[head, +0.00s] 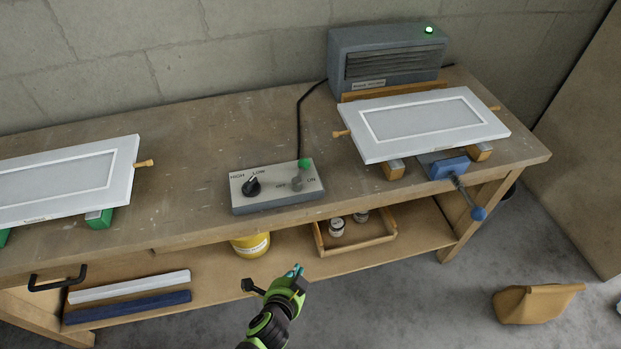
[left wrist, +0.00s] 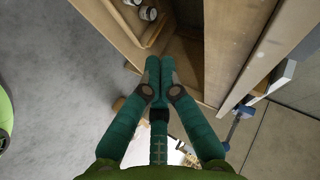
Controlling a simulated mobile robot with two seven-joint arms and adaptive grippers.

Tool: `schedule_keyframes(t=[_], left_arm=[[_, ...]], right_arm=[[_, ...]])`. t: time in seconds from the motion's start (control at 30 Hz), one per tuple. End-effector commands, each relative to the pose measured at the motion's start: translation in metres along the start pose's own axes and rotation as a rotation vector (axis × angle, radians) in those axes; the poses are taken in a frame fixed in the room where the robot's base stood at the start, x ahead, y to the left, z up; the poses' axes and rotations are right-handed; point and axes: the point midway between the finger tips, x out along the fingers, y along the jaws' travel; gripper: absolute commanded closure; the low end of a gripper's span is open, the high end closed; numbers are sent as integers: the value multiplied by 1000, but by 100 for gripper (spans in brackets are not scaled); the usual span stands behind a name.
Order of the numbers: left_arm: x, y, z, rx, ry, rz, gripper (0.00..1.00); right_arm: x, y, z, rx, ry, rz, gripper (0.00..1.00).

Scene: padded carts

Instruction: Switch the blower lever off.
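The grey control box (head: 275,200) sits near the front edge of the workbench. Its lever (head: 304,164) has a green ball tip and stands up between the OFF and ON labels, its tip slightly toward the ON side. The blower (head: 390,62) stands at the back right with its green lamp (head: 429,30) lit. My left gripper (head: 296,274) is in front of and below the bench edge, apart from the box. In the left wrist view its teal fingers (left wrist: 159,62) are together with nothing between them. My right gripper is not in view.
A black dial (head: 252,187) marked HIGH and LOW is left of the lever. White panels lie on the bench at left (head: 125,185) and right (head: 425,145). A blue clamp (head: 450,168) projects at right. Below are a yellow tub (head: 250,246) and a wooden tray (head: 355,250).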

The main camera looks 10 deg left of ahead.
Motion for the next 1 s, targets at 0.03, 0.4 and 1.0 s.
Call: schedule_keyframes(t=[0.03, 0.4, 1.0], left_arm=[[-3, -29, -22, 58, 36, -78, 100], [-58, -155, -102, 292, 102, -435, 100], [-48, -170, -108, 303, 102, -454, 100]], right_arm=[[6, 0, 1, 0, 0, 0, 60], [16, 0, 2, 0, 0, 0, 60], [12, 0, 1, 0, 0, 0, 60]])
